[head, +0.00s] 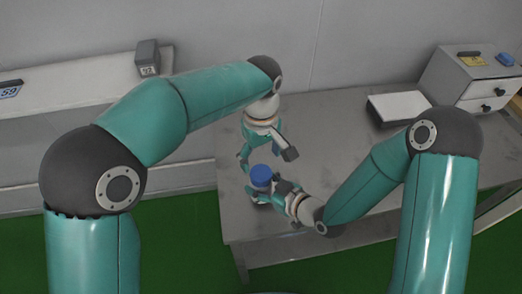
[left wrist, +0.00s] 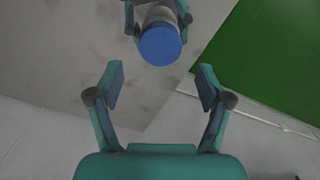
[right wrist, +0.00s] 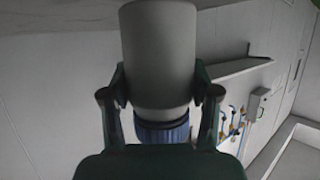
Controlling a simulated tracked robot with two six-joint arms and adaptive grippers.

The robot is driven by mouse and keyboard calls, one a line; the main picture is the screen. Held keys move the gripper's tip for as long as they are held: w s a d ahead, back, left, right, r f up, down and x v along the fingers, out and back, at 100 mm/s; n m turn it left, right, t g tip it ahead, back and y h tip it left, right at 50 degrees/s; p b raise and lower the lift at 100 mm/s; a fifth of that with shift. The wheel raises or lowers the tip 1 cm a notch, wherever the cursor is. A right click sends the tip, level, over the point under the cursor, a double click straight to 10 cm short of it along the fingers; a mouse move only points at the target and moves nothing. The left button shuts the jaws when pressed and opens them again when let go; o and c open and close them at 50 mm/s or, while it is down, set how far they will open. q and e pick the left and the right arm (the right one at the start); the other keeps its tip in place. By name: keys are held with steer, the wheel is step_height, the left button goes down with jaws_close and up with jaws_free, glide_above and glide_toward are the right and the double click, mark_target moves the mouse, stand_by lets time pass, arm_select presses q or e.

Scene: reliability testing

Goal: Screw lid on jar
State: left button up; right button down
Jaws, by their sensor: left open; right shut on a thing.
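The jar (right wrist: 158,50) is a pale grey cylinder, and my right gripper (right wrist: 160,95) is shut on it in the right wrist view. The blue lid (head: 261,175) sits on the jar's end in the head view. The lid also shows in the left wrist view (left wrist: 160,46), and its ribbed side shows in the right wrist view (right wrist: 162,132). Whether it is screwed tight cannot be told. My left gripper (head: 268,157) is open and empty, just above the lid in the head view. In the left wrist view its fingers (left wrist: 160,90) are apart, with the lid beyond them.
The grey metal table (head: 330,130) is mostly bare. A white-topped box (head: 398,107) and a drawer cabinet (head: 478,75) stand at its back right. A bench with a small grey box (head: 148,57) lies at the left. The floor is green.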

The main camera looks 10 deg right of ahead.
mark_target(261, 172)
arm_select(q)
steer(key=shift+f, duration=3.15)
steer(key=shift+c, duration=0.3)
steer(key=c, duration=1.2)
steer(key=shift+o, duration=0.2)
steer(key=m, duration=0.9)
steer(key=shift+m, duration=0.3)
steer(key=m, duration=0.8)
steer(key=shift+m, duration=0.4)
steer(key=o, duration=1.3)
